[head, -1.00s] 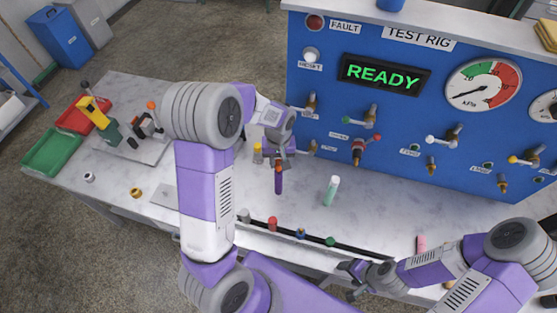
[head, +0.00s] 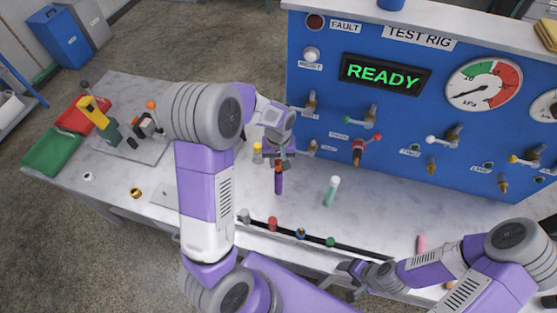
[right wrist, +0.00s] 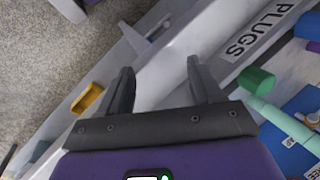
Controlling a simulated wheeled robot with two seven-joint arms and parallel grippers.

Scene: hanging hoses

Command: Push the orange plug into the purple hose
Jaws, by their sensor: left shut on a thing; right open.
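The purple hose (head: 278,186) stands upright near the middle of the table in the head view. The orange plug (head: 278,169) is at its top end, in line with the hose. My left gripper (head: 278,161) is shut on the plug from above. The gripper partly hides the plug, and how deep it sits in the hose cannot be told. My right gripper (head: 352,278) is open and empty by the table's front edge, well away from the hose. Its spread fingers also show in the right wrist view (right wrist: 163,80).
A teal hose with a white end (head: 331,191) stands to the right. A dark rack with several coloured plugs (head: 301,233) runs along the front edge. The blue test rig (head: 400,125) with valves stands behind. Red (head: 80,115) and green (head: 52,151) trays lie far left.

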